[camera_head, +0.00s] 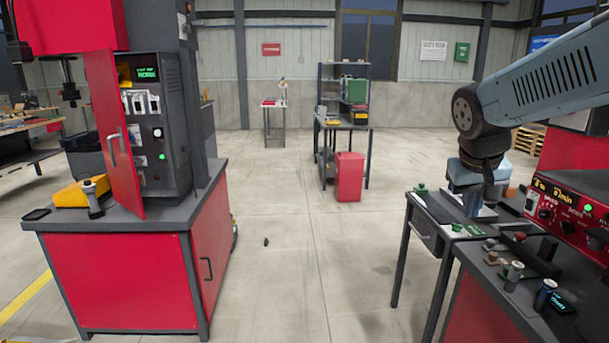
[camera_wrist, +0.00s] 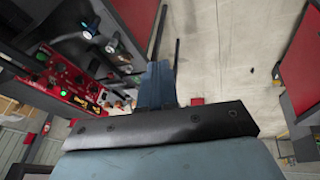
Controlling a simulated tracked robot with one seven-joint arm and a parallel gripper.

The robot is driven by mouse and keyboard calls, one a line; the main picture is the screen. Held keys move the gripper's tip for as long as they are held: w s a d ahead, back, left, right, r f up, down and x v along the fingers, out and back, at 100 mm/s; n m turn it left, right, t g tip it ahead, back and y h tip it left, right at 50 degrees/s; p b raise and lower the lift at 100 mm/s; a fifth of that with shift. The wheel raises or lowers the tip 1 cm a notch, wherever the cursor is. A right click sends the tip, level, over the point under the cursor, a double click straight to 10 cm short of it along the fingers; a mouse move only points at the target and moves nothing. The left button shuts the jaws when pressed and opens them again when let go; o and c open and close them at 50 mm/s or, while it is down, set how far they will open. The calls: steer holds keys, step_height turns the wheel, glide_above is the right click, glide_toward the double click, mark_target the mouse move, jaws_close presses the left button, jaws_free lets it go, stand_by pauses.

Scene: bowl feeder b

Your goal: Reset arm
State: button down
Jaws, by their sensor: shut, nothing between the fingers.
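My arm reaches in from the upper right of the head view and bends down at a dark wrist. My gripper (camera_head: 474,207) points downward over the near right workbench (camera_head: 426,213). In the wrist view my gripper (camera_wrist: 157,80) shows as blue-grey fingers beyond a black bar, shut with nothing between them. Whether the fingertips touch the bench top cannot be told.
A red control panel (camera_head: 570,212) stands right of my gripper, with several small parts (camera_head: 514,275) before it. A red cabinet (camera_head: 120,280) with an open red door (camera_head: 113,135) stands left. A small dark object (camera_head: 266,242) lies on the otherwise clear middle floor.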

steer(key=s+a+n+t+y, duration=0.1)
steer(key=s+a+t+y, duration=0.1)
steer(key=s+a, duration=0.6)
steer(key=s, duration=0.2)
steer(key=shift+s+a+n+y, duration=0.3)
steer(key=shift+a+y, duration=0.05)
steer(key=shift+y, duration=0.05)
